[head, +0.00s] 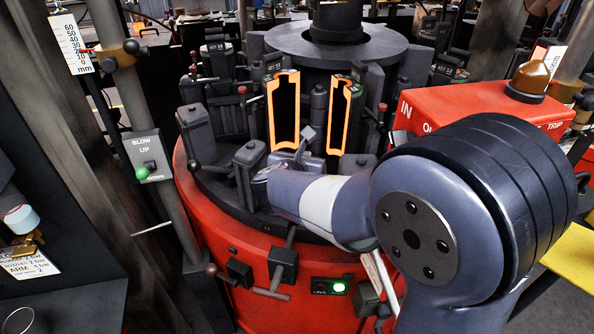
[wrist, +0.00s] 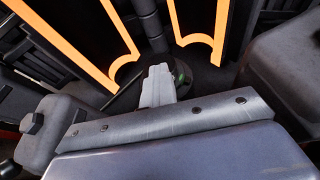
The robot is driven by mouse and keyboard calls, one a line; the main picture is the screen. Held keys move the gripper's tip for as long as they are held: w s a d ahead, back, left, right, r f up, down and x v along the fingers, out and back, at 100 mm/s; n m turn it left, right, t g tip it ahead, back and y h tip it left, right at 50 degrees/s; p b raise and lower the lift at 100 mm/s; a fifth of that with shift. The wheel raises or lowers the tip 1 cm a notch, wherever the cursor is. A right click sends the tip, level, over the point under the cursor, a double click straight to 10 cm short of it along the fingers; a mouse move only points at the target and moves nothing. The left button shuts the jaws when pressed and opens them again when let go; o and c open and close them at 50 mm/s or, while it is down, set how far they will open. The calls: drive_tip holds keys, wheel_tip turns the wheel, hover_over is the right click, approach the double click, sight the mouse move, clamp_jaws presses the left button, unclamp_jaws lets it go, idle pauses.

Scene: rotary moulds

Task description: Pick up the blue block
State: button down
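I cannot make out a blue block in either view. My gripper (head: 307,136) reaches in at the front of an open mould in the head view, partly hidden by my own wrist. In the wrist view my gripper's pale grey fingertips (wrist: 157,78) point toward the gap between the mould halves. They look close together, but I cannot tell whether they are shut or hold anything. The left mould half (head: 284,112) and the right mould half (head: 347,116) have orange cut faces and stand apart. A dark rounded thing with a green glint (wrist: 183,73) lies just beyond the fingertips.
The red round machine base (head: 225,258) carries several dark mould stations. Dark blocks stand close on both sides of my gripper, one at the left (head: 246,170). A red IN/OUT box (head: 455,103) stands at the right. A post with a BLOW sign (head: 148,155) stands at the left.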

drive_tip(key=shift+s+a, duration=0.1)
drive_tip(key=shift+a, duration=0.15)
drive_tip(key=c, duration=2.2)
unclamp_jaws()
drive_tip(key=c, duration=2)
unclamp_jaws()
drive_tip(key=shift+a, duration=0.1)
drive_tip(key=o, duration=1.6)
drive_tip(key=shift+s, duration=0.1)
drive_tip(key=shift+c, duration=0.2)
